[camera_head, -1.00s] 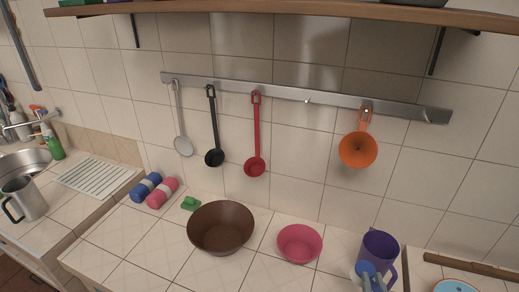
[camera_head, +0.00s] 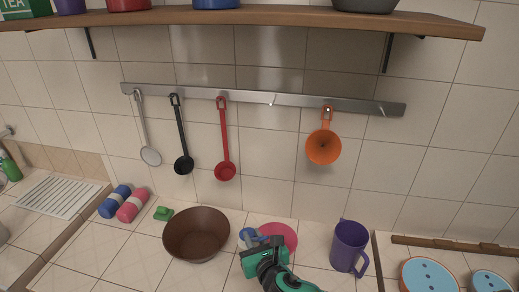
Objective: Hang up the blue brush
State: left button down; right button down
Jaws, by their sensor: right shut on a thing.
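My right gripper (camera_head: 257,249), green and black, reaches up from the bottom of the head view, low over the counter. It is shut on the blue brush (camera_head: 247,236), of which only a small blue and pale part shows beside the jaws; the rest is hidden. A steel rail (camera_head: 190,93) runs along the tiled wall. A grey skimmer (camera_head: 150,156), a black ladle (camera_head: 184,165), a red ladle (camera_head: 225,171) and an orange funnel (camera_head: 323,147) hang from it. A bare hook (camera_head: 271,99) shows between the red ladle and the funnel. My left gripper is not in view.
A brown bowl (camera_head: 196,247) stands left of the gripper. A pink bowl (camera_head: 285,235) is partly behind it. A purple pitcher (camera_head: 349,247) stands to the right. A wooden shelf (camera_head: 270,22) overhangs the rail. The wall below the bare hook is clear.

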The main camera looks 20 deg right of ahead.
jog(key=w+g, duration=0.1)
jog(key=w, duration=0.1)
jog(key=w+r+m+g+h+p, duration=0.1)
jog(key=w, duration=0.1)
jog(key=w+r+g+p, duration=0.1)
jog(key=w, duration=0.1)
jog(key=shift+a+r+m+h, duration=0.25)
jog(key=shift+a+m+h, duration=0.05)
jog(key=w+d+r+m+g+p, duration=0.1)
jog(key=d+r+m+g+p, duration=0.3)
jog(key=r, duration=0.5)
jog(key=w+d+r+m+g+p, duration=0.1)
jog(key=d+r+g+p, duration=0.25)
jog(key=r+g, duration=0.4)
jog(key=w+d+t+b, duration=0.1)
jog(key=w+d+b, duration=0.3)
jog(key=w, duration=0.4)
jog(key=shift+d+f, duration=0.2)
jog(key=shift+d, duration=0.4)
jog(key=shift+t, duration=0.25)
dwell(0.4)
